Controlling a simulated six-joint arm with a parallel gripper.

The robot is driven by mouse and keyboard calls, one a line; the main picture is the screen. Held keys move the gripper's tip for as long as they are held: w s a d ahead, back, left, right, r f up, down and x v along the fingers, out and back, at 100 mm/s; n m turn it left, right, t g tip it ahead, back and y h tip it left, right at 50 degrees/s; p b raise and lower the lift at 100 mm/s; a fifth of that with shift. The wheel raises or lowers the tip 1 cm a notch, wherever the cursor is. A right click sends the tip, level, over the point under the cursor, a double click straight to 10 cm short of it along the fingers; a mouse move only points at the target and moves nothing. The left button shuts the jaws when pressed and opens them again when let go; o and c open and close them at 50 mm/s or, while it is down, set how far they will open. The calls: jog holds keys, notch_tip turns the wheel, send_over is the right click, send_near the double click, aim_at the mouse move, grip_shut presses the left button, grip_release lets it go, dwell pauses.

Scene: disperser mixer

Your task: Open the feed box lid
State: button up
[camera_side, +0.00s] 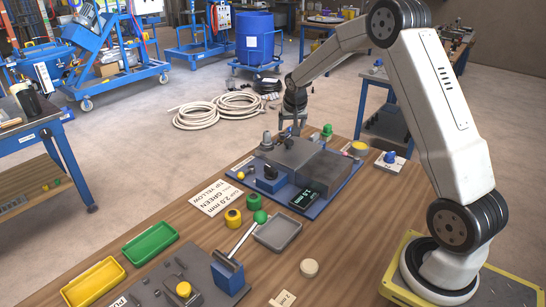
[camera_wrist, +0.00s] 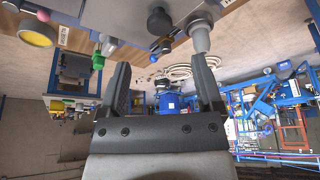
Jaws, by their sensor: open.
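A low grey machine housing sits on a blue base on the wooden table in the side view. It has a lighter grey block (camera_side: 289,151) and a darker grey box (camera_side: 321,173); I cannot tell for certain which part is the feed box lid, and no raised lid shows. My gripper (camera_side: 292,126) points down at the far edge of the housing, near several small knobs. In the wrist view my gripper (camera_wrist: 161,60) has its two fingers wide apart with nothing between them. A dark round knob (camera_wrist: 160,20) and a grey cylinder (camera_wrist: 200,36) stand beyond the fingertips, on a grey surface.
A green cap (camera_side: 327,130) and a yellow-topped part (camera_side: 358,148) stand right of my gripper. A small display (camera_side: 305,198) sits at the housing's front. A green-knobbed lever (camera_side: 245,236), a grey tray (camera_side: 278,232), a green tray (camera_side: 150,243) and a yellow tray (camera_side: 93,284) occupy the near table.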

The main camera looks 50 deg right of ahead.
aim_at(289, 141)
jog(key=shift+d+f, duration=0.1)
jog(key=shift+f, duration=0.1)
jog(key=shift+x, duration=3.7)
jog(key=shift+w, duration=0.1)
grip_shut()
